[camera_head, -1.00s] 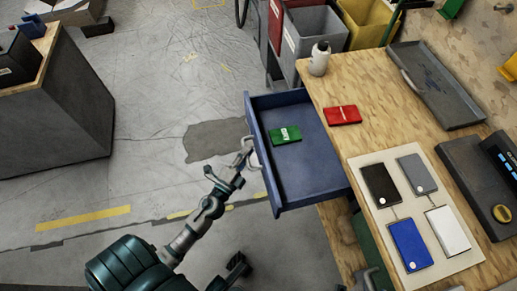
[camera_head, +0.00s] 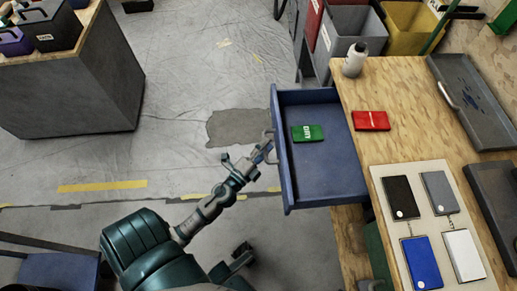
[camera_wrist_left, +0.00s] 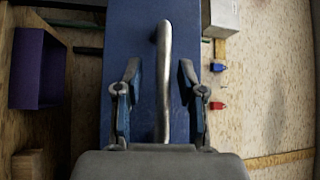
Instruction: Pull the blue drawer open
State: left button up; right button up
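The blue drawer (camera_head: 325,180) stands pulled far out from the left side of the wooden workbench (camera_head: 400,100), with a green labelled packet (camera_head: 308,133) inside. Its grey handle (camera_head: 269,146) is on its left front face. My left gripper (camera_head: 263,150) is at this handle. In the left wrist view the metal handle (camera_wrist_left: 163,75) runs lengthwise against the blue drawer front (camera_wrist_left: 136,60). The two fingers of my left gripper (camera_wrist_left: 160,100) stand apart on either side of it, with gaps to both. I cannot make out my right gripper.
On the bench are a red packet (camera_head: 371,120), a white bottle (camera_head: 354,60), a board with coloured plates (camera_head: 437,190) and a grey tray (camera_head: 470,100). Bins (camera_head: 345,40) stand behind. A dark cabinet (camera_head: 80,85) is at the far left. The floor between is clear.

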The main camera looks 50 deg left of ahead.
pick_arm(q)
jog(key=s+d+f, duration=0.1)
jog(key=s+f, duration=0.1)
jog(key=s, duration=0.9)
jog(key=shift+s+d, duration=0.25)
jog(key=shift+d, duration=0.05)
